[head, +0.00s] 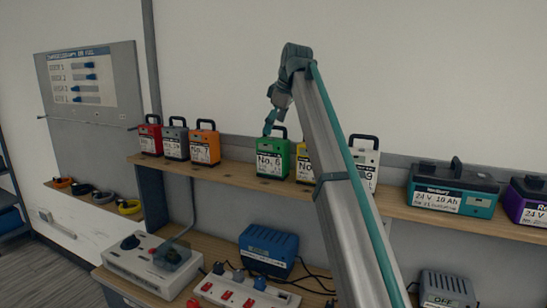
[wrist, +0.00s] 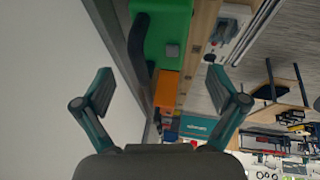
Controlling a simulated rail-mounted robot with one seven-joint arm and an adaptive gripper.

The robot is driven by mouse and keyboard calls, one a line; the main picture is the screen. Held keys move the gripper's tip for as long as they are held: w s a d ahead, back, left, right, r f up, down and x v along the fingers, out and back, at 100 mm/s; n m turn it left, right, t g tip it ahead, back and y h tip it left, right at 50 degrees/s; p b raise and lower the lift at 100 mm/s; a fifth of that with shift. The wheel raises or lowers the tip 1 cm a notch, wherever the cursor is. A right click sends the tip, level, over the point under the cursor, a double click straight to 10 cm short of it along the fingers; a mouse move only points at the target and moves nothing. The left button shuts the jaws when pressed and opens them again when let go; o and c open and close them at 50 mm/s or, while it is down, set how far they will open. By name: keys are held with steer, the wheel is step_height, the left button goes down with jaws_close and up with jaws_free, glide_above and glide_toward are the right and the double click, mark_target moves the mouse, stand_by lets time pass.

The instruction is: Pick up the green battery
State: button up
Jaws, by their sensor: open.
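The green battery (head: 272,157) stands upright on the wooden shelf, with a white label reading No. 6 and a black handle on top. My gripper (head: 271,128) is just above and beside its handle in the head view. In the wrist view the gripper (wrist: 160,88) is open, with its two fingers wide apart and nothing between them that it holds. The green battery (wrist: 172,22) shows at the top of the wrist view, its black handle (wrist: 138,45) between the finger lines but beyond the tips. I cannot tell whether a finger touches the handle.
A yellow battery (head: 304,165) stands close on the right, partly hidden by my arm, then a white one (head: 367,160). Red (head: 150,138), grey (head: 174,146) and orange (head: 204,145) batteries stand left, with a shelf gap before the green one. The wall is close behind.

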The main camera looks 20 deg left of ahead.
mark_target(273, 152)
steer(key=p+x, duration=0.1)
steer(key=x, duration=0.4)
steer(key=shift+s, duration=0.15)
jaws_close()
steer(key=shift+r, duration=0.1)
stand_by(0.3)
